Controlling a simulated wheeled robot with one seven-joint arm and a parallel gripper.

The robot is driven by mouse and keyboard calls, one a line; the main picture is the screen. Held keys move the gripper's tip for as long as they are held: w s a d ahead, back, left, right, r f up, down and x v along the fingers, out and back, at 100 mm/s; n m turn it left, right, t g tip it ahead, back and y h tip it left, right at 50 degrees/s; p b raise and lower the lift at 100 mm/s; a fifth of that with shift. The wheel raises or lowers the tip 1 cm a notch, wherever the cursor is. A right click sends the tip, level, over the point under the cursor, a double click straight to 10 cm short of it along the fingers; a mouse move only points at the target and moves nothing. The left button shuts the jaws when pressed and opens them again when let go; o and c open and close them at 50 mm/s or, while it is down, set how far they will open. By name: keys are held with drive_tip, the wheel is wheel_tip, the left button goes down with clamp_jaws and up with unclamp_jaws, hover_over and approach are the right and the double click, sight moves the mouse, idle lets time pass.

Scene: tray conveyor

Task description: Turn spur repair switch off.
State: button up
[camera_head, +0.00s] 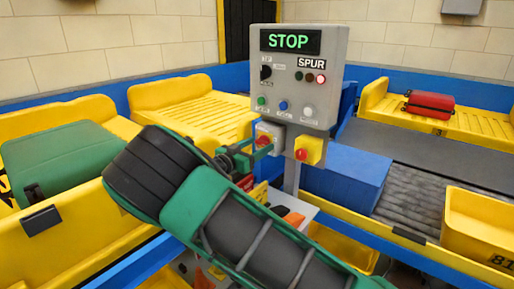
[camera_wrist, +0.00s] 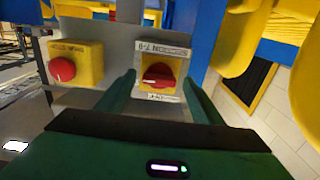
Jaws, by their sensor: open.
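The control post (camera_head: 298,75) stands ahead with a green STOP display and a SPUR label. On its lower left side is a grey box with a red rotary switch on a yellow plate (camera_head: 264,141), which looks like the repair switch. It also shows in the wrist view as a red knob (camera_wrist: 158,75) with a dark bar lying about level across the picture. Its labels appear upside down and are hard to read. My gripper (camera_head: 250,148) is open at the switch, with one finger on either side of the knob in the wrist view. Contact cannot be told.
A yellow box with a red push button (camera_head: 303,153) sits right beside the switch; it is at left in the wrist view (camera_wrist: 62,70). A green suitcase (camera_head: 65,160) lies in a yellow tray at left. A blue box (camera_head: 345,177) is behind the post, right.

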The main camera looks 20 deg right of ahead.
drive_tip(key=shift+w+d, duration=0.2)
drive_tip(key=shift+d, duration=0.05)
drive_tip(key=c, duration=1)
drive_tip(key=shift+c, duration=0.2)
